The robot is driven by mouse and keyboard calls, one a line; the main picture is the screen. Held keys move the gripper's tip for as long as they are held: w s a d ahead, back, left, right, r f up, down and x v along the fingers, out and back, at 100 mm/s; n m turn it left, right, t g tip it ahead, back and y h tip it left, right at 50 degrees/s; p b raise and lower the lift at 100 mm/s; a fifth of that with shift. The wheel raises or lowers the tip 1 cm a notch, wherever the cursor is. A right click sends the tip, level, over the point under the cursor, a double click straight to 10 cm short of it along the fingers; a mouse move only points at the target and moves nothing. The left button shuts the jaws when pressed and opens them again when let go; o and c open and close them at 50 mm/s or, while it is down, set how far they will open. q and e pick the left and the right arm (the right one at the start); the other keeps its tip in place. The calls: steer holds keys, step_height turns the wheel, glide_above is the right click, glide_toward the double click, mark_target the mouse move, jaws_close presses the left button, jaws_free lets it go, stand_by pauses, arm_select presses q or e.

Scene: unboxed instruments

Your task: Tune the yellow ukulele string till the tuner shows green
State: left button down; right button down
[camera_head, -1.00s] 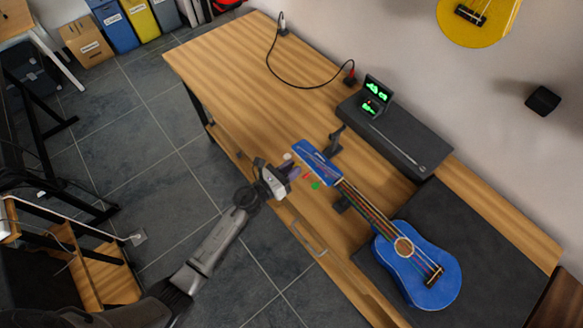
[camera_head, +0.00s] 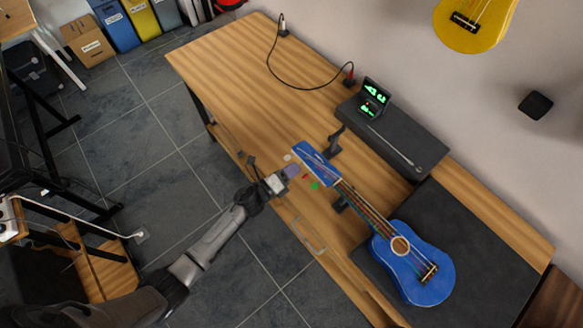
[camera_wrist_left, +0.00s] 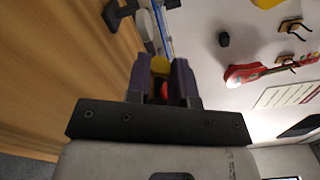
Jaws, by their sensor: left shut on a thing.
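The blue ukulele (camera_head: 413,272) lies on the bench, its neck pointing up-left to a blue headstock (camera_head: 318,165). Beside the headstock are a white peg (camera_head: 288,157), a red peg (camera_head: 305,177) and a green peg (camera_head: 315,186). My left gripper (camera_head: 291,171) is at the headstock's near side. In the left wrist view its purple fingers (camera_wrist_left: 161,82) are shut on a yellow peg (camera_wrist_left: 158,68), with something red close by. The fingers hide most of the peg. The tuner (camera_head: 374,97) shows green characters, too small to read. My right gripper is out of view.
The tuner stands on a dark raised block (camera_head: 400,135) along the wall, with a thin rod on it. A black cable (camera_head: 272,68) loops over the bench's far end. A dark mat (camera_head: 480,255) lies under the ukulele body. The bench's upper-left part is clear.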

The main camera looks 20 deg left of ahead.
arm_select(q)
steer(key=shift+n+p, duration=2.25)
steer(key=shift+n, duration=5.45)
steer(key=c, duration=1.3)
jaws_free()
steer(key=shift+o, duration=0.2)
steer(key=v, duration=1.3)
steer(key=shift+s, duration=0.35)
